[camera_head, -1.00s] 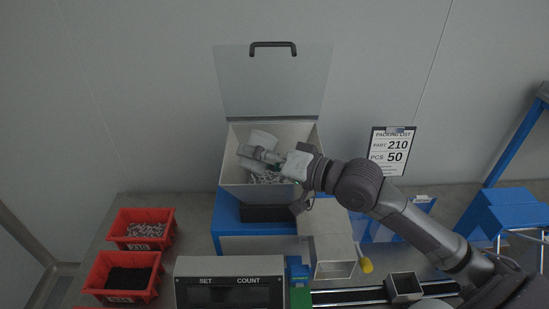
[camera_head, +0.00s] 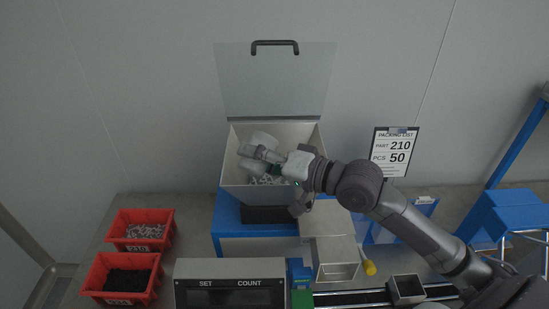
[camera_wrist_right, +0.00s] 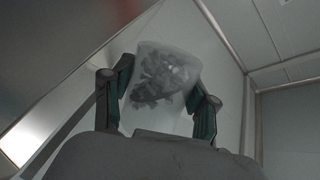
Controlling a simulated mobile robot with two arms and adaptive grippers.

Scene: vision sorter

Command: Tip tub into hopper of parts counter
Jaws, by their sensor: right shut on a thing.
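The hopper (camera_head: 246,191) is an open light-grey box with its clear lid (camera_head: 268,80) raised behind it. A whitish translucent tub (camera_head: 263,139) is tilted inside the hopper's mouth. My right gripper (camera_head: 258,157) reaches in from the right and is shut on the tub. In the right wrist view the tub (camera_wrist_right: 160,62) sits between the two fingers (camera_wrist_right: 160,105), with a cluster of grey parts showing through its wall. Small light parts (camera_head: 267,180) lie in the hopper below the tub. My left gripper is in neither view.
Two red bins, one of light parts (camera_head: 121,231) and one of black parts (camera_head: 104,272), stand at left. The SET/COUNT display (camera_head: 231,265) is in front. A grey chute (camera_head: 327,250) stands beside a rail with a small open box (camera_head: 406,288). A packing list (camera_head: 391,152) stands at right.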

